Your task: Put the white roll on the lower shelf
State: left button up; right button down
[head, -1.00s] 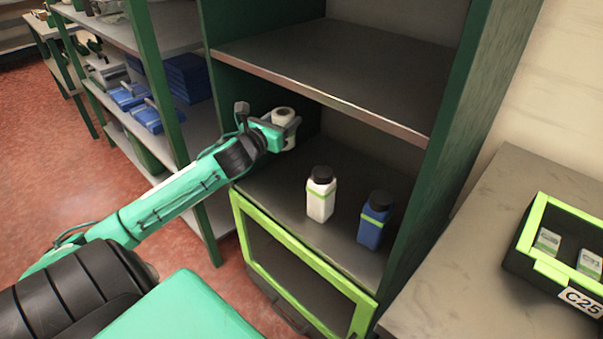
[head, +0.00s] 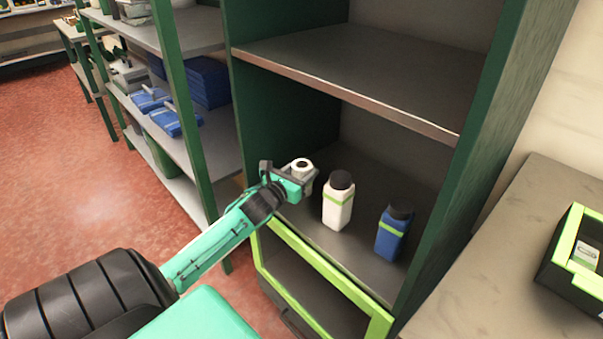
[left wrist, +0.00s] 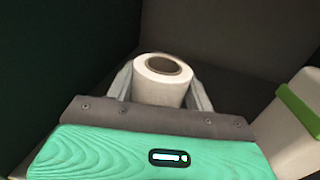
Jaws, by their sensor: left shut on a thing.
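The white roll (head: 301,165) is upright between the fingers of my left gripper (head: 304,176), inside the cabinet over the front left of the lower shelf (head: 345,247). In the left wrist view the roll (left wrist: 161,84) shows its brown core on top, with a finger on each side. My left gripper is shut on it. The roll's bottom is hidden behind the gripper, so I cannot tell whether it touches the shelf. My right gripper is not in view.
A white bottle (head: 338,205) with a black cap stands just right of the roll. A blue bottle (head: 392,235) stands farther right. The upper shelf (head: 370,75) is above. The back of the lower shelf looks clear. A green-rimmed black bin (head: 556,262) sits on the right table.

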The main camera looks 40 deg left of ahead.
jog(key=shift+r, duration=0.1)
pick_arm(q)
jog(key=o, duration=1)
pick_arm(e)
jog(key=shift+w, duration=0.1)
pick_arm(q)
jog(key=shift+r, duration=0.1)
jog(key=shift+s, duration=0.3)
jog(key=shift+s+d+p, duration=0.2)
jog(key=shift+s+p, duration=0.1)
jog(key=shift+s, duration=0.85)
jog(key=s+d+p, duration=0.1)
jog(key=s, duration=0.8)
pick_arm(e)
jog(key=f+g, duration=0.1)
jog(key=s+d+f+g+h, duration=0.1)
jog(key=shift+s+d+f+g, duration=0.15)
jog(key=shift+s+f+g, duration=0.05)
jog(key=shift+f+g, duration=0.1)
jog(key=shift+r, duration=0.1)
